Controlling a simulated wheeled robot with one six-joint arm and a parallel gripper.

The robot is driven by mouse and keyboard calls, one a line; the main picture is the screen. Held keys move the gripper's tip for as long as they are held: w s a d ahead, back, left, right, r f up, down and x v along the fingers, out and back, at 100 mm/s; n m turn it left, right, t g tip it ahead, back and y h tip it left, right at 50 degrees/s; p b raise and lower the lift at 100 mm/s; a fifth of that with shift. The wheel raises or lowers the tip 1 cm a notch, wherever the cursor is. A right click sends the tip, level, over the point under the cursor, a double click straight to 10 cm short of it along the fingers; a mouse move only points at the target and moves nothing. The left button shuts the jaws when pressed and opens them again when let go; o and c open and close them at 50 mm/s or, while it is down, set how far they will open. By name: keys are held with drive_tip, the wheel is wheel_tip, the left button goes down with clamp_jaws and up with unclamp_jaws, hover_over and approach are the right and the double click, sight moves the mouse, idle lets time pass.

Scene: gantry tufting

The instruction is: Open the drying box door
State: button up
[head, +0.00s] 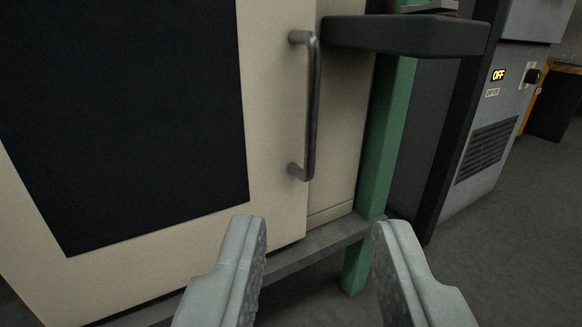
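The drying box door (275,215) is a cream panel with a large black window (130,110), and it fills the left of the head view. It looks shut against the box body. Its handle (313,105) is a dark grey vertical bar on two mounts near the door's right edge. My gripper (312,235) is open, with its two grey fingers wide apart at the bottom of the view. It is empty. The handle is above the gap between the fingers in the picture, and neither finger touches it.
A dark block-like arm or ledge (405,35) juts out right of the handle's top. A green post (385,140) and a grey frame rail (330,240) support the box. A grey cabinet (485,125) with a lit OFF sign (498,75) stands right. Floor (520,240) at lower right is clear.

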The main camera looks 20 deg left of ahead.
sight(312, 110)
drive_tip(key=x, duration=1.7)
drive_tip(key=shift+a+f, duration=0.1)
drive_tip(key=shift+f, duration=0.15)
clamp_jaws()
